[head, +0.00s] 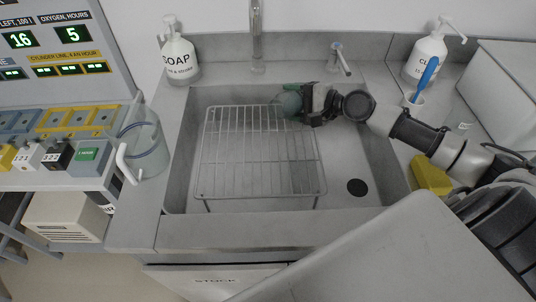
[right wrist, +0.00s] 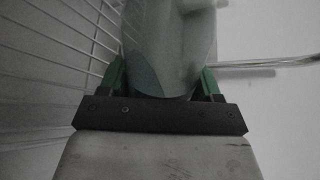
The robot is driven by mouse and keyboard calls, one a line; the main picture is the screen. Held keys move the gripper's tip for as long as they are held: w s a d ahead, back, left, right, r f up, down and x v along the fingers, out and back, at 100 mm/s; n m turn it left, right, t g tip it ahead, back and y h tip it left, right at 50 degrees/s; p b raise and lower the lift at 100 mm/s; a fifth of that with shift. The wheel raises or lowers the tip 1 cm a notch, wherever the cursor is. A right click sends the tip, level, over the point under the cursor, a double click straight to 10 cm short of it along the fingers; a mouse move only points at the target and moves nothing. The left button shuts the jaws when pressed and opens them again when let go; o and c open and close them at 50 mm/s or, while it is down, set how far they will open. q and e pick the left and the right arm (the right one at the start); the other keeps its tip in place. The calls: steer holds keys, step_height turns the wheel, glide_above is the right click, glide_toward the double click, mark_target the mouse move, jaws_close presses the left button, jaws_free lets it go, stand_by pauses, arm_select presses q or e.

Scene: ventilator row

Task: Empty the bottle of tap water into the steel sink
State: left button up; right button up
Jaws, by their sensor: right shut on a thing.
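My right gripper (head: 308,102) reaches in from the right over the steel sink (head: 352,150). It is shut on a translucent greenish bottle (head: 287,104), which also shows between the green fingers in the right wrist view (right wrist: 165,45). The bottle is over the back part of the wire rack (head: 225,160) in the sink. It looks tipped over, but its mouth is hidden. I cannot tell how much water is in it, or whether any is flowing. The drain (head: 357,187) is a dark disc at the front right of the basin. My left gripper is not in view.
A soap bottle (head: 181,55) and a pump bottle (head: 427,52) stand behind the sink, with the tap (head: 257,40) between them. A clear jug (head: 147,145) stands left. A cup with a blue brush (head: 425,78) and a yellow block (head: 430,175) are near my right arm.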

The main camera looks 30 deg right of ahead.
steer(key=shift+f+n+b, duration=0.3)
steer(key=shift+f+n, duration=0.1)
steer(key=shift+f, duration=0.1)
steer(key=shift+s+a+f+n+h+p, duration=0.2)
steer(key=shift+a+f+n+h+p, duration=0.25)
steer(key=shift+f+n+p, duration=0.45)
stand_by(0.4)
steer(key=shift+r+t+p, duration=0.15)
steer(key=shift+t+p, duration=0.15)
steer(key=shift+p, duration=0.2)
steer(key=shift+s+a+f+n+h+p, duration=0.15)
steer(key=shift+n+h+p, duration=0.3)
steer(key=shift+p, duration=0.85)
steer(key=shift+s+a+f+n+h+p, duration=0.15)
steer(key=shift+n+p, duration=0.5)
steer(key=shift+p, duration=0.65)
stand_by(2.5)
steer(key=shift+w+r+t+p, duration=0.1)
steer(key=shift+r+t+p, duration=0.2)
steer(key=shift+p, duration=0.35)
